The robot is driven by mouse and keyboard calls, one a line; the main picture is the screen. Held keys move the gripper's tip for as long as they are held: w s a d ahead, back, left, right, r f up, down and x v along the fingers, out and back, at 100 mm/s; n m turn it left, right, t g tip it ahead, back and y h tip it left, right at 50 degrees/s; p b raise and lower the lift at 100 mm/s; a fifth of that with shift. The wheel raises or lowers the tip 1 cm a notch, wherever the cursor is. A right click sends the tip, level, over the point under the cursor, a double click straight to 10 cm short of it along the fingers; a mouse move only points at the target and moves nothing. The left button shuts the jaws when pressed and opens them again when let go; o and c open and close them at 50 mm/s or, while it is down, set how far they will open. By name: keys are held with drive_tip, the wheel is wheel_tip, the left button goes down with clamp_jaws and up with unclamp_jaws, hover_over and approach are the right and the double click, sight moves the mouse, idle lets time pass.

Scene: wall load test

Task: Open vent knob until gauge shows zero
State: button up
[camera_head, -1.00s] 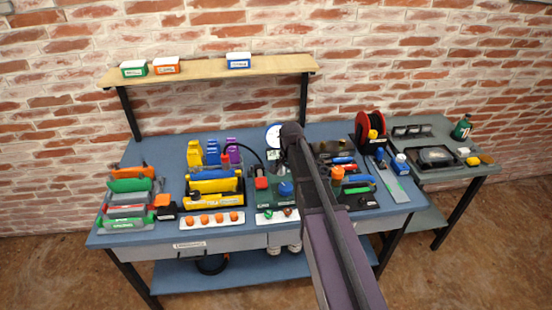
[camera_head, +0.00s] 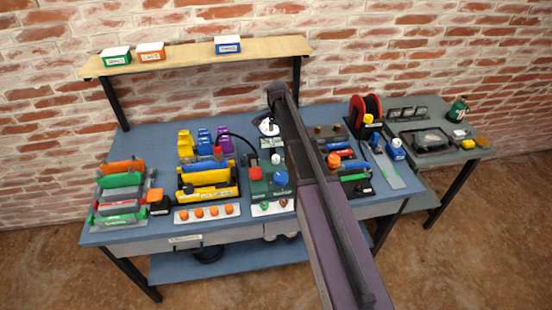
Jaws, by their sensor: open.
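A green pump unit (camera_head: 259,188) stands mid-bench, with a red square part (camera_head: 256,173) on its left and a round blue knob (camera_head: 281,178) on its right. A small pale grey cap (camera_head: 276,159) shows just above the blue knob. I cannot tell which of these is the vent knob. Behind the unit a round white gauge (camera_head: 268,128) is partly covered by my arm, and its needle cannot be read. My dark arm runs up from the bottom centre, and its far end is above the gauge. My gripper cannot be made out; the arm seems to hide it.
Left of the unit are yellow tools (camera_head: 208,184) and a plate with several orange knobs (camera_head: 207,212). Racked green and orange tools (camera_head: 122,180) stand at far left. A red reel (camera_head: 366,110) and blue bottle (camera_head: 396,149) stand right. A wooden shelf (camera_head: 190,57) spans the back.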

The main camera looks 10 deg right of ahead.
sight(276, 157)
drive_tip(key=shift+a+f, duration=0.1)
drive_tip(key=shift+f, duration=0.05)
wheel_tip(276, 157, down, 14)
drive_tip(key=b, duration=1.3)
drive_tip(key=shift+w+a+r+b, duration=0.1)
drive_tip(key=shift+a+r+b, duration=0.05)
drive_tip(key=shift+r+b, duration=0.15)
drive_tip(key=shift+f, duration=0.1)
